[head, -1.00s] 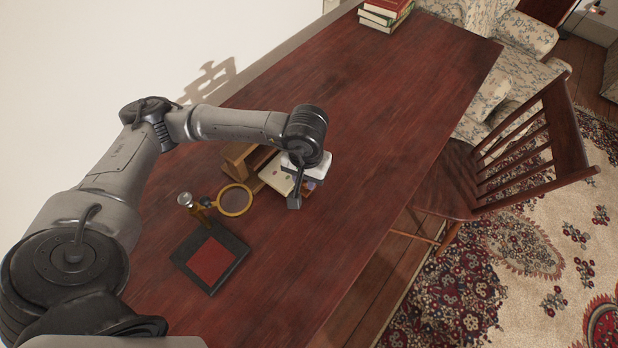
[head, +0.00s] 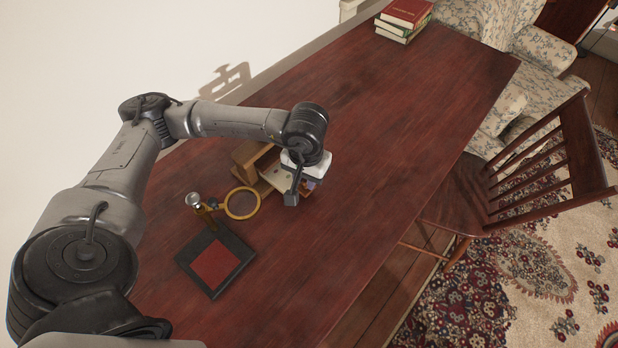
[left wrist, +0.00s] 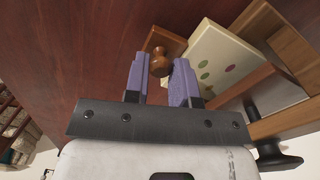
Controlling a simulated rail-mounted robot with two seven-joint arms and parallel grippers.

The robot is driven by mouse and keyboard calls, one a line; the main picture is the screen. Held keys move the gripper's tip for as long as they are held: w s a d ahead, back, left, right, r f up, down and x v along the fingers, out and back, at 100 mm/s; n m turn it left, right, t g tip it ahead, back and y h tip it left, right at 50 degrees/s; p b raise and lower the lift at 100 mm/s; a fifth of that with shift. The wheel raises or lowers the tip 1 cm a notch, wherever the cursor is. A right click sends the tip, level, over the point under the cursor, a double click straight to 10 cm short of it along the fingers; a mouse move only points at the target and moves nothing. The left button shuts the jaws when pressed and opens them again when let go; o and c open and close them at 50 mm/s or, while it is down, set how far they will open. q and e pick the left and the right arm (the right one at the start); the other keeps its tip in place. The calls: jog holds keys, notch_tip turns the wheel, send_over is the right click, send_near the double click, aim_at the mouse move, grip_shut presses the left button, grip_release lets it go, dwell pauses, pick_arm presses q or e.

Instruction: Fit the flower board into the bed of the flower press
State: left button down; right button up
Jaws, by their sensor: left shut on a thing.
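The flower board is a cream panel with coloured dots, in the head view (head: 281,180) and in the left wrist view (left wrist: 222,62). A brown wooden knob (left wrist: 160,64) stands on a brown square beside the cream panel. My left gripper (head: 290,198) has purple fingers, shut on this knob in the left wrist view (left wrist: 158,82). The flower press (head: 247,157) is a wooden frame at the panel's far left, with wooden bars (left wrist: 245,93) close along the panel in the left wrist view. I cannot tell whether the board is seated. My right gripper is not in view.
Books (head: 403,20) lie at the back. The table's middle and right are clear.

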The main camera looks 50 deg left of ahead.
pick_arm(q)
jog(key=shift+s+a, duration=0.1)
jog(key=shift+a, duration=0.55)
jog(key=shift+a+b, duration=0.3)
jog(key=shift+b, duration=0.1)
jog(key=shift+s+a+b, duration=0.2)
jog(key=shift+a+b, duration=0.1)
jog(key=shift+a, duration=0.4)
jog(key=shift+a, duration=0.4)
jog(key=shift+s+a+b, duration=0.15)
jog(key=shift+a+b, duration=0.2)
jog(key=shift+a, duration=0.2)
jog(key=shift+d, duration=0.1)
jog(key=shift+f+b, duration=0.2)
jog(key=shift+b, duration=0.1)
